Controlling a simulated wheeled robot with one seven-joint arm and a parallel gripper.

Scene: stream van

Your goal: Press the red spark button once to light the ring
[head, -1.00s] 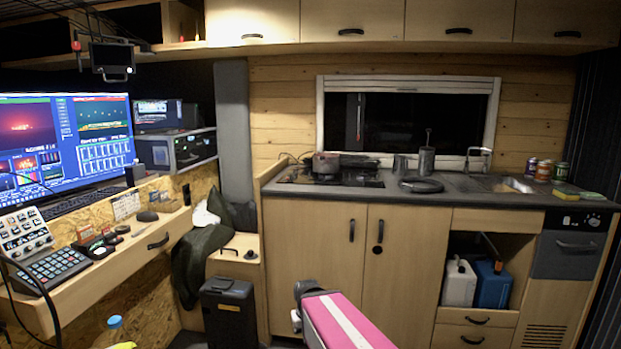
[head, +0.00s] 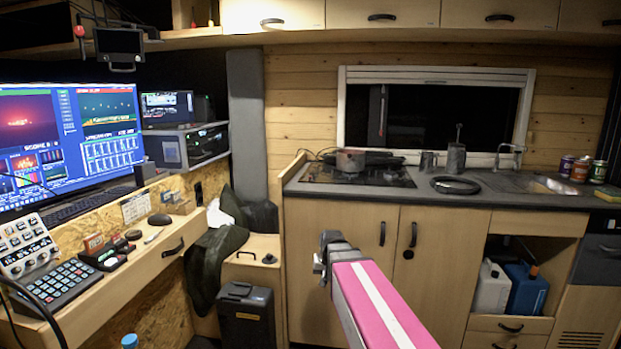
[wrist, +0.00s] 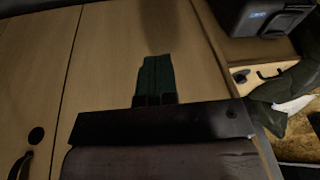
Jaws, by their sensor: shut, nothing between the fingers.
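The hob (head: 357,175) is a dark plate at the left end of the worktop, with a small pot (head: 350,161) and a dark pan on it. I cannot make out a red spark button in either view; the hob's small parts are too dim and far. My gripper (wrist: 157,62) is shut and empty in the wrist view, in front of a plain wooden cupboard door (wrist: 110,60). In the head view my pink-and-white arm reaches forward, below worktop height and well short of the hob. My fingers do not show clearly there.
The worktop (head: 400,196) edge runs above the cupboard doors (head: 340,270). A black bin (head: 245,315) and a wooden box (head: 250,258) stand to the left. A desk (head: 120,275) with a keypad and screens lines the left side. Cans (head: 580,170) stand far right.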

